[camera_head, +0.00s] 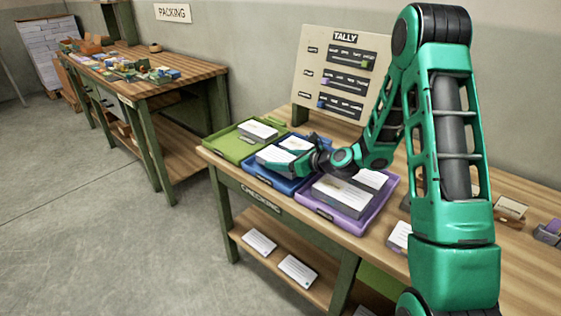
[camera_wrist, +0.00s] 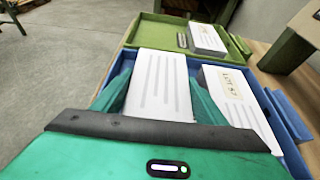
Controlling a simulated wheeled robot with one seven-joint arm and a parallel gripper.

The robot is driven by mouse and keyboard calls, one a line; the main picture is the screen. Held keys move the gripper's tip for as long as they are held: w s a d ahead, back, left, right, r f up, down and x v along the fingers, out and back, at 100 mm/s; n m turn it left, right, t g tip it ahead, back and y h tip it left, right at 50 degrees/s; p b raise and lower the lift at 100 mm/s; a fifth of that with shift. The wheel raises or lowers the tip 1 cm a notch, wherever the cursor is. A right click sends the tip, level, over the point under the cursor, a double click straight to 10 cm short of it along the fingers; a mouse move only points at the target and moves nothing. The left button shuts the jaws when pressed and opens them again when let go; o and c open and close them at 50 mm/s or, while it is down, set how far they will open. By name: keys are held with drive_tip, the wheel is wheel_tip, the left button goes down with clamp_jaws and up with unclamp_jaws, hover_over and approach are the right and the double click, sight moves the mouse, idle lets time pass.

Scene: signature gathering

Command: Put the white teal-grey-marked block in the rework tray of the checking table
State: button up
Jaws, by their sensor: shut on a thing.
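My gripper (camera_head: 297,164) reaches over the blue tray (camera_wrist: 289,152) on the checking table (camera_head: 232,170). Its teal fingers are shut on a white block (camera_wrist: 158,85) with grey lines on its top face. In the head view the held block (camera_head: 273,158) shows partly behind the gripper, at the front of the blue tray (camera_head: 291,188). I cannot tell whether it touches the tray floor. Teal marks on it cannot be made out. A second white block (camera_wrist: 238,100) with a lettered label lies beside it in the blue tray. The tray names are unreadable.
A green tray (camera_head: 222,147) with a white block (camera_head: 259,130) adjoins on the left. A purple tray (camera_head: 371,221) holding white blocks (camera_head: 342,193) adjoins on the right. A tally board (camera_head: 310,60) stands behind. The packing table (camera_head: 190,72) is further left, across open floor.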

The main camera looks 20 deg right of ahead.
drive_tip(key=shift+f, duration=0.6)
drive_tip(key=o, duration=1.2)
drive_tip(key=shift+o, duration=0.2)
drive_tip(key=shift+r, duration=0.1)
drive_tip(key=shift+r, duration=0.3)
drive_tip(key=shift+s+d+r, duration=0.1)
drive_tip(key=shift+s+r, duration=0.05)
drive_tip(key=shift+r, duration=0.2)
drive_tip(key=v, duration=1.1)
drive_tip(key=shift+s+d, duration=0.15)
drive_tip(key=shift+s, duration=0.05)
